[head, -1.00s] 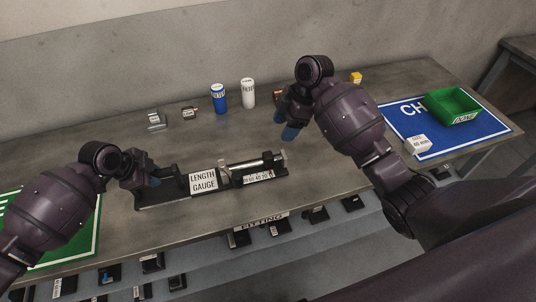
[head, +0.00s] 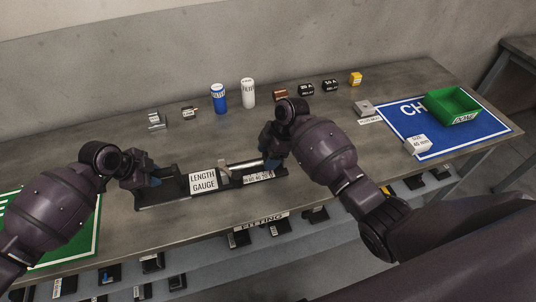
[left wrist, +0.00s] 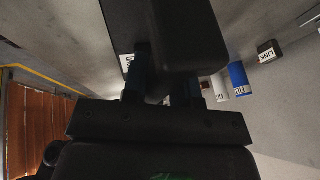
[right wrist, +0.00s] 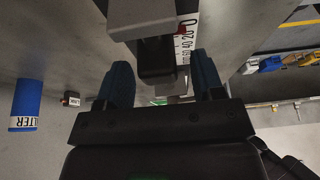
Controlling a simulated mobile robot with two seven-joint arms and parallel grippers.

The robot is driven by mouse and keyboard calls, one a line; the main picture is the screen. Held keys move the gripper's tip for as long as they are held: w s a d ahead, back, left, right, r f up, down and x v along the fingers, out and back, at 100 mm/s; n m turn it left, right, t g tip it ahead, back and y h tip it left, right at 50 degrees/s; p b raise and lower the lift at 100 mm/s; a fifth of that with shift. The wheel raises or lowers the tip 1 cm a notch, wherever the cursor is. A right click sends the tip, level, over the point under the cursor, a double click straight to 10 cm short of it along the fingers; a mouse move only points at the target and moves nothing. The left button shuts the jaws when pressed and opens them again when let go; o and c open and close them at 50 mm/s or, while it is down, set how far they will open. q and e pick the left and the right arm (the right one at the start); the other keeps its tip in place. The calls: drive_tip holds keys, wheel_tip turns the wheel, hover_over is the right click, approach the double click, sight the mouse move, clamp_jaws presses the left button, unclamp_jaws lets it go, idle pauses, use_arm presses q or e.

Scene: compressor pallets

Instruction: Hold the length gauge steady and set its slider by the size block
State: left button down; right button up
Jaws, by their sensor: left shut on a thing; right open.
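The length gauge (head: 203,181) lies along the front of the table, with a dark base, a white label and a metal rail. My left gripper (head: 153,180) is shut on the dark part at its left end; the left wrist view shows that dark part (left wrist: 180,35) close up. My right gripper (head: 270,161) is open at the gauge's right end. In the right wrist view, a grey block (right wrist: 140,14), apparently the slider, and a black knob (right wrist: 156,60) sit ahead of and between the open fingers, near the numbered scale (right wrist: 187,40). The size block (head: 418,144) rests on the blue mat.
A green bin (head: 455,107) stands on the blue mat (head: 395,125). Blue (head: 219,98) and white (head: 248,93) filter cylinders and several small parts stand behind the gauge. A green mat (head: 85,240) lies at left.

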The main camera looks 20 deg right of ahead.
sight(252, 163)
drive_tip(key=shift+f, duration=0.1)
clamp_jaws()
drive_tip(key=shift+a, duration=2.1)
unclamp_jaws()
drive_tip(key=v, duration=1.2)
drive_tip(key=shift+d, duration=0.1)
